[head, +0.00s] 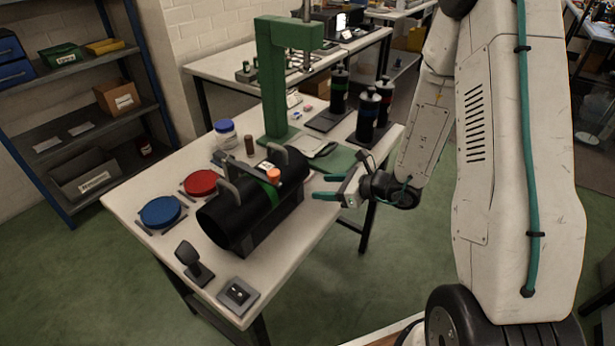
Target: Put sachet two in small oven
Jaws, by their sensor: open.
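My gripper (320,187) has two teal fingers, apart and empty. It points left, just right of the black cylinder (228,215) in the picture. I cannot make out a sachet marked two. A small pale flat item (315,146) lies by the green press base; I cannot tell if it is a sachet. A dark box-like device (322,17) with a bright panel stands on the back table; I cannot tell if it is the small oven.
The cylinder, with grey handles and a green band, fills the front table's middle. A green press (272,80) stands behind it. Red (200,182) and blue (160,211) discs lie left. Several black canisters (367,110) stand at the back right. A shelf (95,130) is far left.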

